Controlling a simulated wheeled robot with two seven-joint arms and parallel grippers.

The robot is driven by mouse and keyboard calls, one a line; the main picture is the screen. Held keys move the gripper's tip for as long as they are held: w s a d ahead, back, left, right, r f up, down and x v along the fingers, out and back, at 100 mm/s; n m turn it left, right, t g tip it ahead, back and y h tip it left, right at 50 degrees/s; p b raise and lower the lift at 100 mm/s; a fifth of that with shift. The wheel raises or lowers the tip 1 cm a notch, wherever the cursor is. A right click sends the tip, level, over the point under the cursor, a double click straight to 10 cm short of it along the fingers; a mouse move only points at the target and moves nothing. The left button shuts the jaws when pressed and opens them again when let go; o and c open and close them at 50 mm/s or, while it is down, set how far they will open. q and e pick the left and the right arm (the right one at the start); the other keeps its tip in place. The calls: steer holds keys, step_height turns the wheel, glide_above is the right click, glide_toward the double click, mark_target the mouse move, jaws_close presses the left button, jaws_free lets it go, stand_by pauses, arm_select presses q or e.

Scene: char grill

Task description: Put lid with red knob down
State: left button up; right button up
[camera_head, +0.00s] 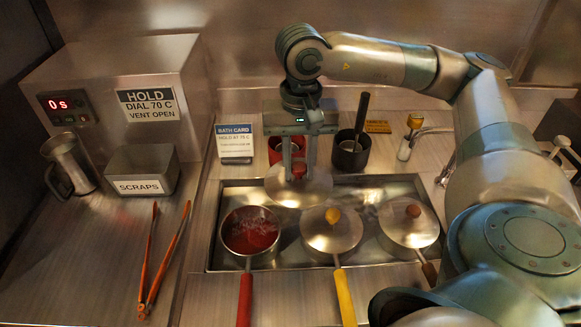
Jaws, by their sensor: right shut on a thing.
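My right gripper (299,165) points down over the back of the sunken steel basin (212,236). It is shut on the red knob of a round steel lid (318,188), which looks roughly level above the basin's back edge. Below it and to the left, a pan with a red handle (245,297) stands in the basin, uncovered, with red liquid (249,232) inside. My left gripper is not in view.
A yellow-knobbed lid (318,238) and a brown-knobbed lid (397,230) cover the two other pans. A red container (274,152) and a dark pot (345,158) stand close behind the gripper. Tongs (166,262) lie left; a scraps bin (150,191) stands behind them.

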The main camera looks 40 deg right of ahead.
steer(key=shift+a, duration=0.1)
stand_by(0.4)
steer(key=w+a+f+n, duration=0.2)
steer(key=a+f+n, duration=0.5)
steer(key=a, duration=0.6)
steer(key=shift+w+a+f, duration=0.15)
steer(key=shift+w+f, duration=0.05)
steer(key=shift+f, duration=0.3)
